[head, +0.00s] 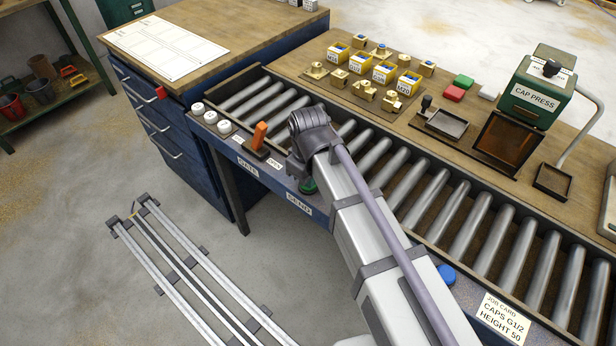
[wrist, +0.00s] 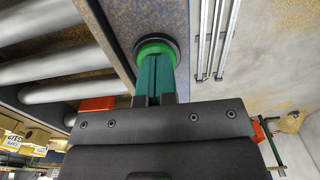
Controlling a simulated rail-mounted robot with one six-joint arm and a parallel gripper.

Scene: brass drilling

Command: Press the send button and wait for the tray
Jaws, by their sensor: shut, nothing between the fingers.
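The green send button (wrist: 155,48) sits in a dark round collar on the conveyor's front rail in the wrist view. In the head view a bit of its green (head: 308,187) shows beneath my wrist, above the SEND label (head: 298,204). My gripper (wrist: 154,68) is shut and empty, its teal fingertips together at the button's face. They overlap it in the picture; I cannot tell whether they touch or press it. The wrist hides the fingers in the head view. The roller conveyor (head: 432,205) carries no tray on its visible rollers.
An orange lever (head: 259,136) stands on the rail just left of my wrist, with several white knobs beyond it. A blue button (head: 446,274) is right of my arm. The cap press (head: 536,92) and brass parts stand on the bench behind the conveyor.

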